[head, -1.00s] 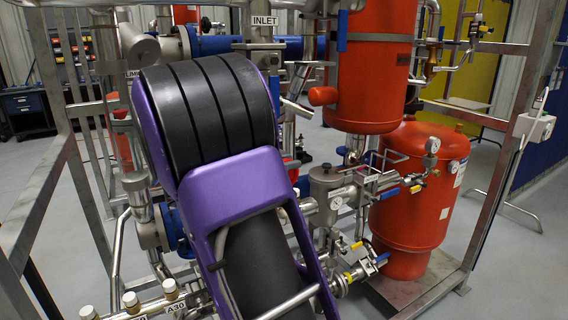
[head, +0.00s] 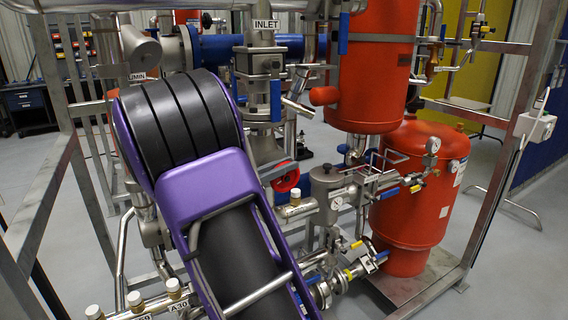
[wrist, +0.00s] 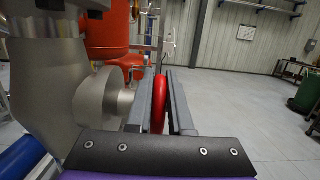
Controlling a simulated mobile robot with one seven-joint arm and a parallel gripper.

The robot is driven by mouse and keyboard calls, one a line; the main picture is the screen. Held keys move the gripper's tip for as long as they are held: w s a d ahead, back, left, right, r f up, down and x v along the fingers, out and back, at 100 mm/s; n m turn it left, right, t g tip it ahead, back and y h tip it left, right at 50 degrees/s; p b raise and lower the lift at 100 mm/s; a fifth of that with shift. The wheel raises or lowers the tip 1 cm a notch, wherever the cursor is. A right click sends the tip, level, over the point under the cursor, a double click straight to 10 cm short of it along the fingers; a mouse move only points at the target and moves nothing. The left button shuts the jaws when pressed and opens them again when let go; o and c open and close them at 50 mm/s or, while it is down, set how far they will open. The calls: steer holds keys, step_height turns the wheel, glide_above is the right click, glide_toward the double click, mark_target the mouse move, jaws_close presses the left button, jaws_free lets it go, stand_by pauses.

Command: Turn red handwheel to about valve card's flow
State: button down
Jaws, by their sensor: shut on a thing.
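In the wrist view my gripper (wrist: 170,85) is shut on the rim of a red handwheel (wrist: 159,103), which shows nearly edge-on between two grey fingers. A grey metal valve body with a round hub (wrist: 98,100) stands just left of the wheel. In the head view a round red part (head: 286,179) shows just right of my purple arm, below the INLET valve (head: 262,90); I cannot tell for sure that it is the same wheel. I cannot make out a valve card in either view.
A red tank (head: 415,195) and a red vessel (head: 368,65) stand on the right, with gauges and blue-handled valves between pipes. Metal frame posts (head: 495,170) bound the skid. Open grey floor (wrist: 255,125) lies right of the fingers in the wrist view.

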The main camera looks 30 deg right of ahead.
steer(key=c, duration=0.8)
jaws_free()
steer(key=a+f, duration=0.1)
steer(key=a, duration=0.4)
steer(key=a+p, duration=0.1)
steer(key=a, duration=0.5)
steer(key=w+a+f, duration=0.1)
steer(key=a, duration=0.5)
steer(key=shift+a+f, duration=0.1)
steer(key=shift+f, duration=0.25)
